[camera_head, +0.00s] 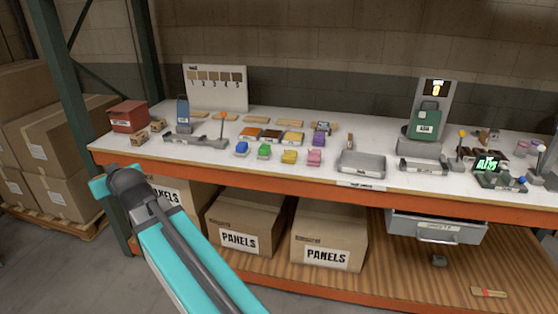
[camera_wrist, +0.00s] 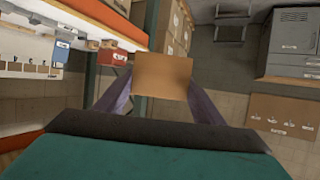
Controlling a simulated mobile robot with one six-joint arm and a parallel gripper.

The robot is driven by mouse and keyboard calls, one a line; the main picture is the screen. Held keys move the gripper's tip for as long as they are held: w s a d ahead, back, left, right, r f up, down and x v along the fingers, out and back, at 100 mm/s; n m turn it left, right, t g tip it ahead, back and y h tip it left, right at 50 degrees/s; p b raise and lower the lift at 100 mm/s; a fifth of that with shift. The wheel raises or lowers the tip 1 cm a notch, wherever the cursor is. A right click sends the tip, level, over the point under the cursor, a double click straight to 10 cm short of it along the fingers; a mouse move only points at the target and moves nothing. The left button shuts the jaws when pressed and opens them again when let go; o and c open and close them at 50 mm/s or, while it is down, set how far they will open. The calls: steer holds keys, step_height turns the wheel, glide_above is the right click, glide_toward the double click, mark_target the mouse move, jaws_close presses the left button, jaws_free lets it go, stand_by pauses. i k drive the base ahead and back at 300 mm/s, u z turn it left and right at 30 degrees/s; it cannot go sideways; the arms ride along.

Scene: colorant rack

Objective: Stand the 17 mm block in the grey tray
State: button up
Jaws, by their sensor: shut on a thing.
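In the wrist view my gripper (camera_wrist: 162,92) is shut on a plain brown block (camera_wrist: 162,72), held between its two fingers with a flat rectangular face showing. No size mark is readable on it, so I cannot tell if it is the 17 mm block. In the head view my arm reaches up from the lower left, ending off the table's front left; the fingers and held block are hidden there. A grey tray (camera_head: 361,172) stands empty near the table's front edge, right of middle. Two small light-brown blocks (camera_head: 140,138) (camera_head: 157,125) sit at the table's left end.
A red box (camera_head: 127,117) and a grey stand with a blue item (camera_head: 183,112) are at the left. Coloured blocks, including a pink one (camera_head: 314,158), stand left of the tray. A green container (camera_head: 424,121) is at the right. An open drawer (camera_head: 438,228) hangs below the table.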

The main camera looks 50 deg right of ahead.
mark_target(362, 166)
steer(key=z, duration=0.25)
steer(key=i, duration=0.85)
steer(key=z, duration=0.1)
